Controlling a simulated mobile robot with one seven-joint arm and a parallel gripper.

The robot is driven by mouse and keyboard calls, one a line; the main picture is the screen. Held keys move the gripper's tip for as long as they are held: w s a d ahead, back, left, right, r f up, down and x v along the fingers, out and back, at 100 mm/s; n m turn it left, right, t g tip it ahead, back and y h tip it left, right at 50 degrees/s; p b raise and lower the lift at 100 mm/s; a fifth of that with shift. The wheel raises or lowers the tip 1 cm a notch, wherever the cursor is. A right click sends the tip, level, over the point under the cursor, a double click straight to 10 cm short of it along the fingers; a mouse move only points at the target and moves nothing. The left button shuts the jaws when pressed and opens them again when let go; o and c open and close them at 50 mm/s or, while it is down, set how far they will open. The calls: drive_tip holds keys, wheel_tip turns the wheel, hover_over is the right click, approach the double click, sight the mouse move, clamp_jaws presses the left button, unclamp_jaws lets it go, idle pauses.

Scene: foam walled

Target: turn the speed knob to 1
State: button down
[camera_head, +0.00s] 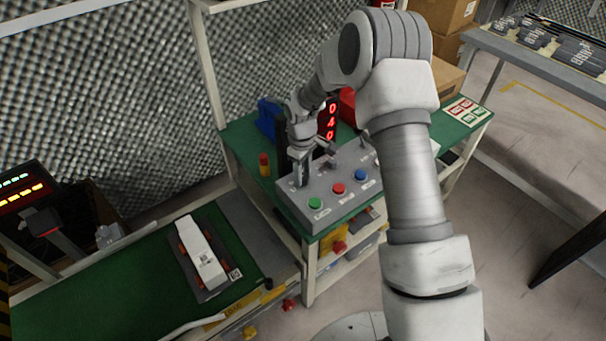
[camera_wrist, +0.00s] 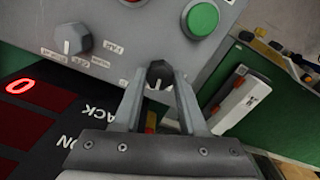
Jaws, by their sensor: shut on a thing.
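The grey control box (camera_head: 325,195) stands on the green bench. My gripper (camera_head: 300,182) reaches down to its left back part. In the wrist view my gripper (camera_wrist: 160,82) is shut on a small dark knob (camera_wrist: 159,72) with a pale pointer mark, one finger on each side. The fingers hide part of the knob and any labels close to it, so I cannot read its setting. A second, grey knob (camera_wrist: 72,39) sits apart on the same panel, with small labels around it that are too small to read surely.
Green (camera_head: 315,203), red (camera_head: 338,188) and blue (camera_head: 361,174) buttons line the box's front; the green button (camera_wrist: 201,18) is close to my right finger. A red-digit display (camera_head: 331,118) stands behind. A conveyor (camera_head: 110,290) with a white-topped item (camera_head: 201,252) lies at the left.

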drive_tip(key=shift+m, duration=1)
drive_tip(key=shift+c, duration=2.2)
unclamp_jaws()
drive_tip(key=shift+r, duration=0.1)
wheel_tip(320, 180, up, 17)
drive_tip(key=p, duration=0.2)
drive_tip(key=shift+s+a+p, duration=0.15)
drive_tip(key=shift+p, duration=0.2)
drive_tip(key=shift+r, duration=0.15)
